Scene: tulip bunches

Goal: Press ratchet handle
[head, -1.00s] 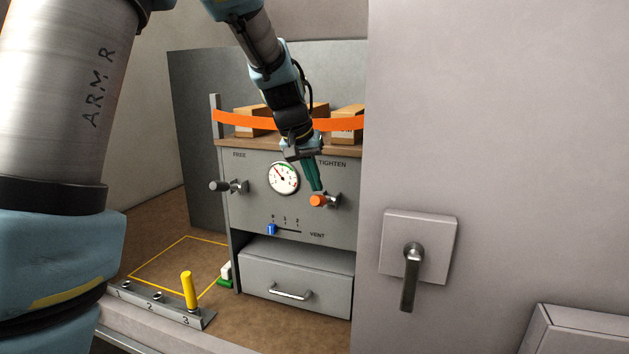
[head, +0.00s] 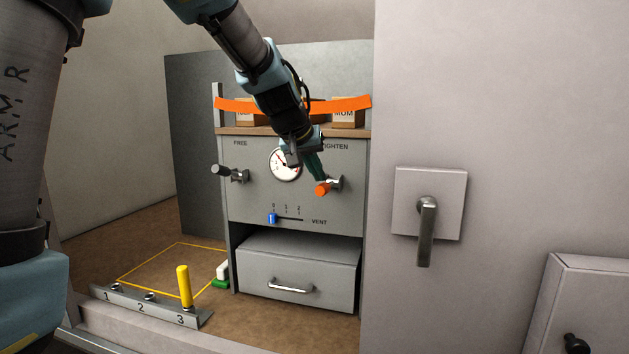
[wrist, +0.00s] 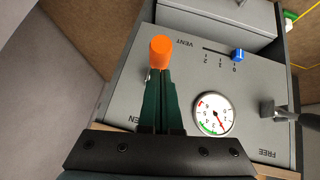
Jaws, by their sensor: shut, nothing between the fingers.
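The ratchet panel (head: 260,200) is a grey box front with a round gauge (head: 285,163) in its middle. An orange-tipped handle (head: 323,189) sticks out below the TIGHTEN label. My gripper (head: 319,176) is shut, its dark green fingers pointing down with their tips right at the orange tip. In the wrist view the fingertips (wrist: 160,74) meet the near edge of the orange tip (wrist: 160,51). Whether they touch is hard to tell. A dark-tipped handle (head: 222,170) sits below FREE at the left. An orange strap (head: 350,103) runs across boxes on top.
Below are a blue VENT slider (head: 272,218) and a drawer (head: 300,275) with a metal handle. A numbered rack (head: 150,305) with a yellow peg (head: 184,287) stands front left. A grey wall with a lever handle (head: 426,230) closes off the right side.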

